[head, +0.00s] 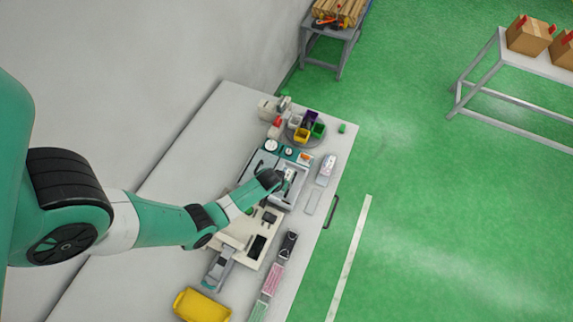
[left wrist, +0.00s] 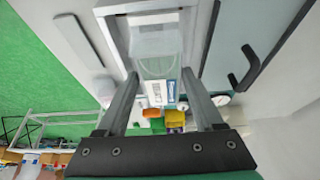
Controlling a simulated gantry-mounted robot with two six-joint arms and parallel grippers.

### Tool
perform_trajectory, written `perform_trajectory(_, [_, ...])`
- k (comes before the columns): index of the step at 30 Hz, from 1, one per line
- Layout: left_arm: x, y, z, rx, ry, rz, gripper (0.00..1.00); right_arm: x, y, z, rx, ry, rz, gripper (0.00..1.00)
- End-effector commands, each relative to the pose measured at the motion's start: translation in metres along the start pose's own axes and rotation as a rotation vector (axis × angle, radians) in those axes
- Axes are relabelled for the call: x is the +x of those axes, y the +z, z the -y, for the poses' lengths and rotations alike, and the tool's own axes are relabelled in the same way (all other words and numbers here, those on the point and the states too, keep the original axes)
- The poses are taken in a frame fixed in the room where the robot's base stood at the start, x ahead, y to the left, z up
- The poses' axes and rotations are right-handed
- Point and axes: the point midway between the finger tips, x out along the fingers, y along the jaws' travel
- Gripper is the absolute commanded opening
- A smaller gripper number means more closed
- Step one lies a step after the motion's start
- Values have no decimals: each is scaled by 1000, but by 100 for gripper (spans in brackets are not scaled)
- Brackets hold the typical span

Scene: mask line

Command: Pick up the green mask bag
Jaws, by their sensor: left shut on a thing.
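My left gripper (head: 285,179) is over the grey tray-like station in the middle of the white table. In the left wrist view its two fingers (left wrist: 159,78) stand on either side of a pale, partly see-through item (left wrist: 158,45). The gripper is shut on this item. A white and blue printed face (left wrist: 164,92) shows below it, and I cannot tell if it belongs to the same item. A light green pack (head: 258,311), which looks like the green mask bag, lies at the near end of the table, apart from the gripper. My right gripper is not in view.
A pink pack (head: 272,280) and a dark pack (head: 288,245) lie in line with the green one. A round tray with coloured cups (head: 302,134) is at the far end. The table's left side is clear.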

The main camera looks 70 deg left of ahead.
Motion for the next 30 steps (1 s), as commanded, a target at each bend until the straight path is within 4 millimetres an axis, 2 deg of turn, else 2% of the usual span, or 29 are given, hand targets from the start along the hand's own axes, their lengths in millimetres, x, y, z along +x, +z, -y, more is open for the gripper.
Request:
perform_trajectory(1, [-31, -1, 3, 1, 0, 1, 16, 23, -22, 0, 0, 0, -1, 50])
perform_trajectory(3, [-53, 5, 8, 2, 0, 1, 16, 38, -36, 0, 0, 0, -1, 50])
perform_trajectory(6, [-68, 32, 17, 2, -1, 3, 16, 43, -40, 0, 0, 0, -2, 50])
perform_trajectory(12, [-96, 62, 29, 1, 0, 1, 16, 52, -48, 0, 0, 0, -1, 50])
perform_trajectory(18, [-104, 72, 33, 1, 0, -1, 16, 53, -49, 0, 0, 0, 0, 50])
perform_trajectory(30, [-104, 73, 33, 0, 0, -1, 16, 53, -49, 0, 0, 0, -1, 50])
